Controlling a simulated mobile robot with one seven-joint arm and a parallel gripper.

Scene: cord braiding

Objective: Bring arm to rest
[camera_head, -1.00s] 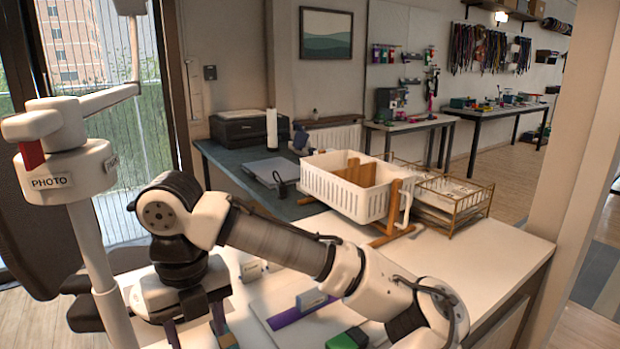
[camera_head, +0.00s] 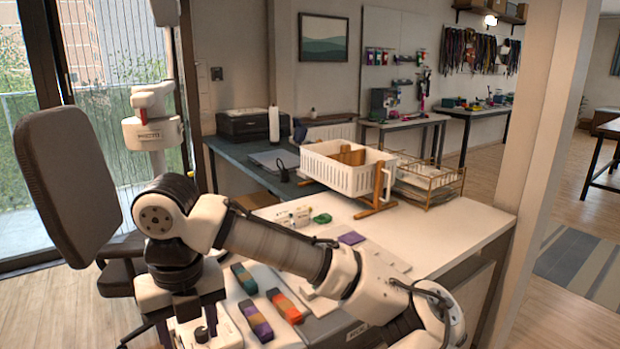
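My arm reaches across the lower middle of the head view, from its shoulder at the left to a bent wrist at the lower right. My gripper is out of view below the frame's bottom edge, so its fingers cannot be seen. The white worktable (camera_head: 455,222) lies behind and under the arm.
A white basket (camera_head: 335,176) on a wooden stand and a brass wire tray (camera_head: 432,184) stand at the table's back. Green (camera_head: 244,279), purple (camera_head: 257,322) and orange (camera_head: 285,306) blocks lie near my arm. A chair (camera_head: 70,185) stands left; a pillar (camera_head: 545,150) rises right.

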